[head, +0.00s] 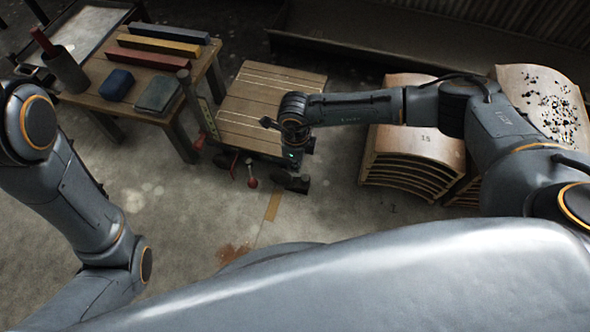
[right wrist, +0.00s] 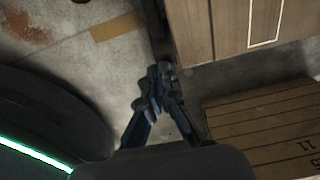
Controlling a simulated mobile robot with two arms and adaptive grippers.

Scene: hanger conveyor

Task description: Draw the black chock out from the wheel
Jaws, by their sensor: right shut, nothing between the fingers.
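A low cart (head: 262,95) with a planked wooden top stands in the middle of the head view. A small black block (head: 291,182), which looks like the chock, lies on the floor at the cart's near end; the wheel there is too dark to make out.
A wooden table (head: 150,78) with coloured bars and blocks stands left of the cart. Stacked curved wooden panels (head: 415,150) stand to the right. A red knob (head: 252,182) is low at the cart's near end. The floor in front is open, with a tan strip (head: 273,205).

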